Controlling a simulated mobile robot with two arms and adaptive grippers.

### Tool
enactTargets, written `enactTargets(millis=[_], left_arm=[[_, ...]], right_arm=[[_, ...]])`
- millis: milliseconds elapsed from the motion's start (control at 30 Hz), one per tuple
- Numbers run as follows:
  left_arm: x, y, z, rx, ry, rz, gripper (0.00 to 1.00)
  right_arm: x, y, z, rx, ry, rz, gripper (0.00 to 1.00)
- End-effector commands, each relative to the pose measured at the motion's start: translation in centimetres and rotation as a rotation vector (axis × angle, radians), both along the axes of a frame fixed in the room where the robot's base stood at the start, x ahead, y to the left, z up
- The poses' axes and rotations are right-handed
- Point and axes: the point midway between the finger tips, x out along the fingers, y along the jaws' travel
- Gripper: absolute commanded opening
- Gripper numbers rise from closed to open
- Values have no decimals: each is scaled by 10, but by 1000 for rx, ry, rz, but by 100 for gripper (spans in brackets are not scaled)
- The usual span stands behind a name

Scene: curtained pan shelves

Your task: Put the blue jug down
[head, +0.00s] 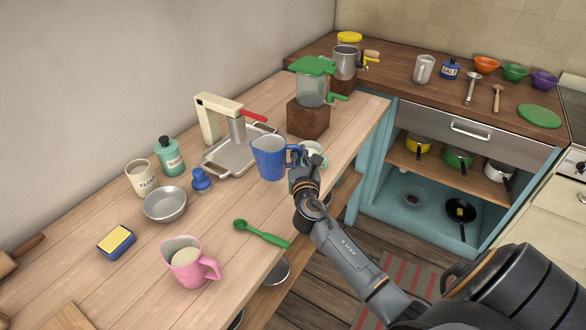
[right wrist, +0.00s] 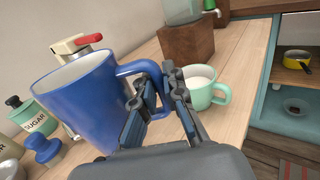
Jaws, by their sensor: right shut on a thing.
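The blue jug (head: 268,159) is over the right part of the wooden table, with its open top up. My right gripper (head: 303,157) is shut on the jug's handle, on the jug's right side. In the right wrist view the jug (right wrist: 82,100) fills the left, and the gripper's fingers (right wrist: 160,92) close around the handle (right wrist: 140,68). The jug's base is partly hidden there, and I cannot tell whether it touches the table. My left gripper is not in view.
A mint cup (head: 316,150) stands close right of the jug. Bare table (head: 225,220) shows in front.

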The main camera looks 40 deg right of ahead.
Motion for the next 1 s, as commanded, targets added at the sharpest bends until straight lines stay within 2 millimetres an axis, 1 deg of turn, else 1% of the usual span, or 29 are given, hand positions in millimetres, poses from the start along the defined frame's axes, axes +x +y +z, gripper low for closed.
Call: enactTargets(millis=[33, 367, 500, 1000], left_arm=[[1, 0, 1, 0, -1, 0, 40], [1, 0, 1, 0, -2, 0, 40], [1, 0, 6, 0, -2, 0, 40], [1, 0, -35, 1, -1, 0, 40]], right_arm=[[2, -2, 2, 1, -3, -4, 0], [2, -2, 3, 0, -4, -4, 0], [1, -2, 5, 0, -2, -4, 0], [1, -2, -43, -1, -3, -4, 0]])
